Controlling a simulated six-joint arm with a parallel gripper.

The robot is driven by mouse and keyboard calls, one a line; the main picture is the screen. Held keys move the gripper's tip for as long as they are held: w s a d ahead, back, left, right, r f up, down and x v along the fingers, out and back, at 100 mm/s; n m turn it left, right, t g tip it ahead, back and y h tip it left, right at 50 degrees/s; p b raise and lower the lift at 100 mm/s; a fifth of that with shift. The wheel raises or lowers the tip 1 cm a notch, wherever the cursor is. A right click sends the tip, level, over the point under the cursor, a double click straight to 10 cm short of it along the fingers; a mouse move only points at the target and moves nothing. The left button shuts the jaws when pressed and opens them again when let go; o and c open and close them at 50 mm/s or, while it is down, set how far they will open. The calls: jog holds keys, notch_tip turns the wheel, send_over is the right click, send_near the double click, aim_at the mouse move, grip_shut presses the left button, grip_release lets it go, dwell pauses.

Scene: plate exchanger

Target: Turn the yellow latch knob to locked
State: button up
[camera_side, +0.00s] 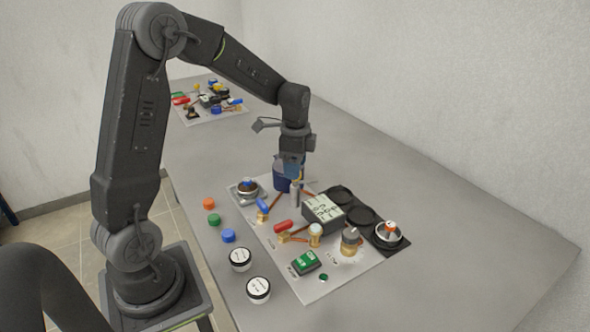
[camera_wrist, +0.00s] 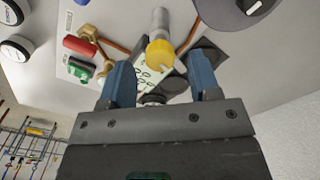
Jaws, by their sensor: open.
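The yellow latch knob (camera_wrist: 159,53) is a round yellow cap with a pale pointer, on a silver cylinder. In the wrist view it lies between the tips of my gripper (camera_wrist: 158,66), with clear space on both sides. In the side view my gripper (camera_side: 291,166) points down above the panel (camera_side: 318,290), over the silver cylinder (camera_side: 295,196). The jaws are open and hold nothing. I cannot tell their exact height relative to the cap. The knob's locked mark cannot be read in either view.
A white labelled block (camera_side: 324,209), a red handle (camera_side: 284,226), a blue handle (camera_side: 263,206) and a green box (camera_side: 306,262) crowd the panel. Loose caps (camera_side: 228,236) lie left. The table's right side is clear.

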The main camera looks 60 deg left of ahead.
jog(key=shift+f, duration=0.8)
jog(key=shift+c, duration=0.2)
jog(key=c, duration=0.9)
